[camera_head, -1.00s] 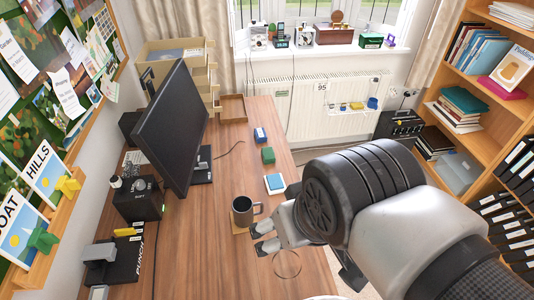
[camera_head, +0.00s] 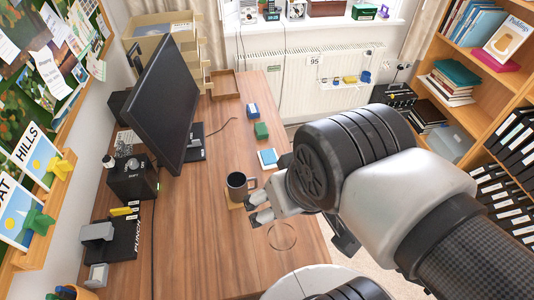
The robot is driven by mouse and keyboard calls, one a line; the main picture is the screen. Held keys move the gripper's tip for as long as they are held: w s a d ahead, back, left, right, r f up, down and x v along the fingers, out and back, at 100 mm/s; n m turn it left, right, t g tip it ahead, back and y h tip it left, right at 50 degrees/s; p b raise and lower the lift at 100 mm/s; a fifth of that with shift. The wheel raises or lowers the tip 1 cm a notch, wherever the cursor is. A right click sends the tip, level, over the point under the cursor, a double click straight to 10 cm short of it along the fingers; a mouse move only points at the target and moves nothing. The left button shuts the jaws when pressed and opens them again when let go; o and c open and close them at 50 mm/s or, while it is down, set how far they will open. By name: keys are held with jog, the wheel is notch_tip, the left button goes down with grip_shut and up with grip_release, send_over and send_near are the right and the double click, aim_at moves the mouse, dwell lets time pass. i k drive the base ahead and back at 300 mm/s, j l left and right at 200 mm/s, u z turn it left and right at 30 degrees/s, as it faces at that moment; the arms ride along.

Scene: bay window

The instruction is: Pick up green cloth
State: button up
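No thing in view is clearly a cloth. My gripper (camera_head: 253,209) is over the desk at the centre, just right of the dark mug. Its two pale fingers with dark tips are apart, with nothing seen between them. The green item is farther back on the desk, apart from the gripper. My wrist hides part of the desk's right edge.
A monitor (camera_head: 166,105) and a black box (camera_head: 134,180) are at left. A clear ring-like outline (camera_head: 282,236) lies on the desk. A radiator (camera_head: 290,80) is behind, a bookcase (camera_head: 470,120) at right.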

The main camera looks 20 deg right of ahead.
aim_at(260, 128)
jog(key=l+u, duration=0.1)
jog(key=l, duration=0.55)
jog(key=k+l, duration=0.1)
jog(key=l, duration=0.55)
jog(key=l+u, duration=0.15)
jog(key=l, duration=0.55)
jog(key=i+l+u, duration=0.3)
jog(key=i+l, duration=0.3)
jog(key=i, duration=0.15)
jog(key=i+l+u, duration=0.3)
jog(key=i+l, duration=0.35)
jog(key=l, duration=0.15)
jog(key=i+j, duration=0.2)
jog(key=i+u, duration=0.05)
